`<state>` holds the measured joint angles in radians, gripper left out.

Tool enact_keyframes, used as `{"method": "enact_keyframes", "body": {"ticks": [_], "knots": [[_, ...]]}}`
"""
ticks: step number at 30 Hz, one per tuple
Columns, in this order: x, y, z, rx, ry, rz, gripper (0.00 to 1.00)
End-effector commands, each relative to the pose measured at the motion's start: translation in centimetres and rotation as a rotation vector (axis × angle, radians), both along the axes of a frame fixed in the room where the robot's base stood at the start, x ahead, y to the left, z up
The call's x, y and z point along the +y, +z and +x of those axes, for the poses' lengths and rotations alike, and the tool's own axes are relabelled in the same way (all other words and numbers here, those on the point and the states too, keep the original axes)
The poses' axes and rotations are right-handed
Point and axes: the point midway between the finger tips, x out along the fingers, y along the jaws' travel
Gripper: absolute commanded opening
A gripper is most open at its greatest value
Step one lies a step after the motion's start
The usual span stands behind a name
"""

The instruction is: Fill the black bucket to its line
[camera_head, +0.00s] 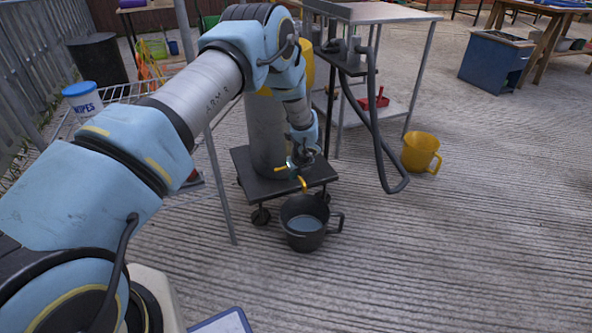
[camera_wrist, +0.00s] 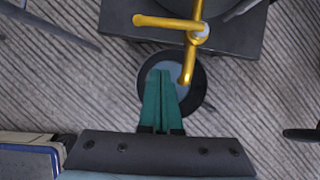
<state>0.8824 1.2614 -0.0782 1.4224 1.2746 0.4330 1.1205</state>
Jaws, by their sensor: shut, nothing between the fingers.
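The black bucket (camera_head: 304,241) stands upright on the ground under a yellow tap (camera_head: 302,184), with bluish-grey water (camera_head: 304,223) inside. I cannot make out a line in it or tell whether water is flowing. The tap is on a grey barrel (camera_head: 262,135). In the wrist view the tap (camera_wrist: 194,40) has a handle reaching left and a spout pointing down over the bucket (camera_wrist: 199,88). My gripper's green fingers (camera_wrist: 161,72) are together and empty, appearing across the bucket's opening just left of the spout. In the head view my gripper (camera_head: 301,163) is by the tap, partly hidden.
The barrel sits on a dark wheeled dolly (camera_head: 258,186) behind the bucket. A black hose (camera_head: 385,165) hangs from the metal stand to the right. A yellow jug (camera_head: 420,152) stands farther right. The ground in front and right of the bucket is clear.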

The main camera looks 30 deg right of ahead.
Motion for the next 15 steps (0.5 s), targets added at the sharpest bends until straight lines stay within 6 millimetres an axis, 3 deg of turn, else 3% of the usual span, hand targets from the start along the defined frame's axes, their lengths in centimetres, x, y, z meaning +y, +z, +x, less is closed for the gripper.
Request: {"method": "enact_keyframes", "body": {"ticks": [3, 9, 15], "knots": [[0.0, -2.1, 1.2, 0.001, 0.003, 0.0, 0.0], [-0.2, -1.1, 3.9, 0.0, 0.004, -0.002, 0.0], [-0.3, -0.9, 4.7, 0.0, 0.0, 0.0, 0.0]]}}
